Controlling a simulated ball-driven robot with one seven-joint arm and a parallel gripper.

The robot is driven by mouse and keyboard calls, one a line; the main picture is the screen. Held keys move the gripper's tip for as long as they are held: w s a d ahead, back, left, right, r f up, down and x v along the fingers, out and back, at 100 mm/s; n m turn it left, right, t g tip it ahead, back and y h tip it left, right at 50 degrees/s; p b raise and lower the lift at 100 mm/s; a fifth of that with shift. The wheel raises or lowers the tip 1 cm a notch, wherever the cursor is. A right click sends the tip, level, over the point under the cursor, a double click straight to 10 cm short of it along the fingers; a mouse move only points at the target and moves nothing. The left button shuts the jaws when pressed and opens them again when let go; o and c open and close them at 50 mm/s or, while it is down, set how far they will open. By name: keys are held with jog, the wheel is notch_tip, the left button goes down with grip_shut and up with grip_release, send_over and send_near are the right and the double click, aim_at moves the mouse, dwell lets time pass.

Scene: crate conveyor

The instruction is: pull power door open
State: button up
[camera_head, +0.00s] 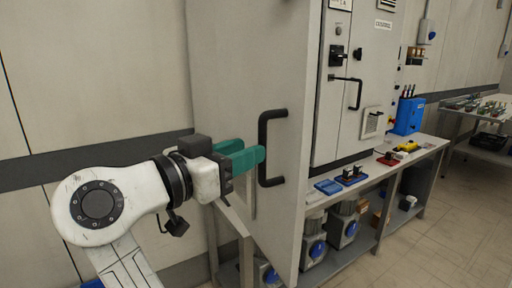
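A tall off-white door panel (225,70) fills the middle of the view, beside the front of a grey-white cabinet. It appears to stand out at an angle from that front. A black D-shaped handle (271,182) is mounted upright near the panel's right edge. My gripper (259,156) has teal fingers pointing right, with their tips at mid-height of the handle's upright bar. The near finger covers part of the bar. Whether the fingers are around the bar, touching it or just in front of it cannot be told.
The cabinet front (375,45) carries switches and another black handle (356,92). A workbench (425,151) to the right holds a blue box (408,116) and small parts. Motor-like units (343,230) sit below. Open floor (450,235) lies at the lower right.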

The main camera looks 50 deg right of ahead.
jog(key=a, duration=0.6)
jog(key=shift+w, duration=0.1)
dwell(0.3)
jog(key=w+d+f+n+t+y, duration=0.1)
jog(key=d+f+n+t+y, duration=0.2)
jog(key=f, duration=0.5)
jog(key=w+d+f+n+t+y, duration=0.1)
jog(key=d+f+n, duration=0.3)
jog(key=f, duration=0.4)
jog(key=s+d+f+n+t+y, duration=0.15)
jog(key=f+n+y, duration=0.25)
jog(key=f, duration=0.5)
jog(key=s+f+n+t+y, duration=0.1)
jog(key=s+f+n+y, duration=0.2)
jog(key=f, duration=0.7)
jog(key=s+a+f+n+g+y, duration=0.2)
jog(key=s+a+f+g+y, duration=0.1)
jog(key=s+f, duration=0.6)
jog(key=s+a+f+n+g+y, duration=0.2)
jog(key=s+a+f+y, duration=0.15)
jog(key=s+f, duration=0.6)
notch_tip(320, 180, up, 15)
jog(key=s+p, duration=0.1)
jog(key=p, duration=1.1)
jog(key=shift+s+d, duration=0.2)
jog(key=shift+d, duration=0.2)
